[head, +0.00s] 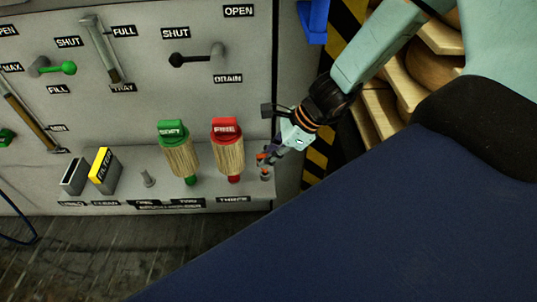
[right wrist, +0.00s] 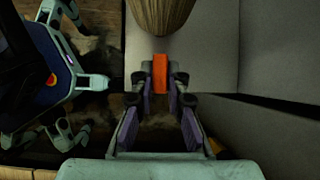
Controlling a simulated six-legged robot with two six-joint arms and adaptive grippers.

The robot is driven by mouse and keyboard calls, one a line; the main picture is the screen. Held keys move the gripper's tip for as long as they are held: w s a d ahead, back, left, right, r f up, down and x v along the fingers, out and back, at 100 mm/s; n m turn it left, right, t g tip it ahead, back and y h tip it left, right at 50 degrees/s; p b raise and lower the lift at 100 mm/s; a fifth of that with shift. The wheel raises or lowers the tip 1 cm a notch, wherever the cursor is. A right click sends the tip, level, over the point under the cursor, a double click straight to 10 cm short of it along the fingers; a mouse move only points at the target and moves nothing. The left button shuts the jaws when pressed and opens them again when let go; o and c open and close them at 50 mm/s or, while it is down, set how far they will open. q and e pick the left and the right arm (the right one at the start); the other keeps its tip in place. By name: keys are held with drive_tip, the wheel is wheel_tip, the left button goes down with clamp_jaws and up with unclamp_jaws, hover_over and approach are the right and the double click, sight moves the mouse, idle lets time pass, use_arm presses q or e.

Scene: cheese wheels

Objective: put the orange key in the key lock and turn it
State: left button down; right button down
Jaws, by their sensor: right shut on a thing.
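The orange key (right wrist: 160,72) shows as a short orange block between the fingertips in the right wrist view. My right gripper (right wrist: 161,84) is shut on it. In the head view the right gripper (head: 264,160) is low at the right end of the grey panel's shelf, just right of the red brush. Only a small orange patch shows there, and the fingers hide most of the key. I cannot make out the key lock in either view. My left gripper is not in view.
A red-topped brush (head: 228,160) and a green-topped brush (head: 179,160) stand on the shelf (head: 130,160). A yellow-topped filter box (head: 102,171) stands farther left. Wooden boards with cheese wheels (head: 405,75) are at the right.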

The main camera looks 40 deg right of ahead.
drive_tip(key=shift+f+b, duration=1.25)
drive_tip(key=shift+f, duration=0.05)
drive_tip(key=c, duration=1.3)
unclamp_jaws()
drive_tip(key=shift+r, duration=0.1)
wheel_tip(320, 180, up, 9)
drive_tip(key=p, duration=0.9)
